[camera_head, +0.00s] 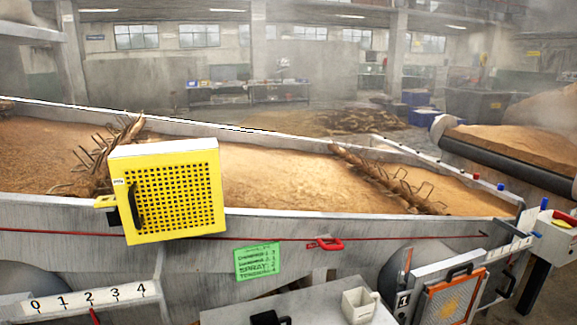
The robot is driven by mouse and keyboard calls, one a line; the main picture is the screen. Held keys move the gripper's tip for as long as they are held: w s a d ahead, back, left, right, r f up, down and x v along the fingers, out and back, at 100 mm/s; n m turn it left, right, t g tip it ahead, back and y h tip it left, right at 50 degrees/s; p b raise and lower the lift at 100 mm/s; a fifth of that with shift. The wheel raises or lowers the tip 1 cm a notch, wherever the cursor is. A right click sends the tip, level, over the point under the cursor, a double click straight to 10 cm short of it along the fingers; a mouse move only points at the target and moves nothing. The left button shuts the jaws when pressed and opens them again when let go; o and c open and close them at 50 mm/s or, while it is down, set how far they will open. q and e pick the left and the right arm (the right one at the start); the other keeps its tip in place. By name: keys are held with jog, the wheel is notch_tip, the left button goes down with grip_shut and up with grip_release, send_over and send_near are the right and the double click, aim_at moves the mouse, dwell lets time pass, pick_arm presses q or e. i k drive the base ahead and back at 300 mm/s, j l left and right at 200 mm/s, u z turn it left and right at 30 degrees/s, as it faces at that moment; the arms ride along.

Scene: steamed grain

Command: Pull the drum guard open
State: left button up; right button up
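A yellow perforated guard (170,195) with a pale top hangs on the near wall of the grain trough at the left, in front of a tined shaft (97,160). Its black handle (134,205) is on its left side, with a small yellow piece beside it. It looks shut, though its hinge is hard to make out. A second panel, with an orange frame (452,300) and a black handle, is at the lower right; I cannot tell from the picture alone which is called the drum guard. Neither of my grippers shows.
The long metal trough (300,227) full of grain crosses the view. A green note (257,262) and red pull cord (255,238) are on its wall. A white cup (359,305) and a partly cut-off black object (270,318) are on the grey surface below.

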aim_at(160, 197)
jog(key=u, duration=0.85)
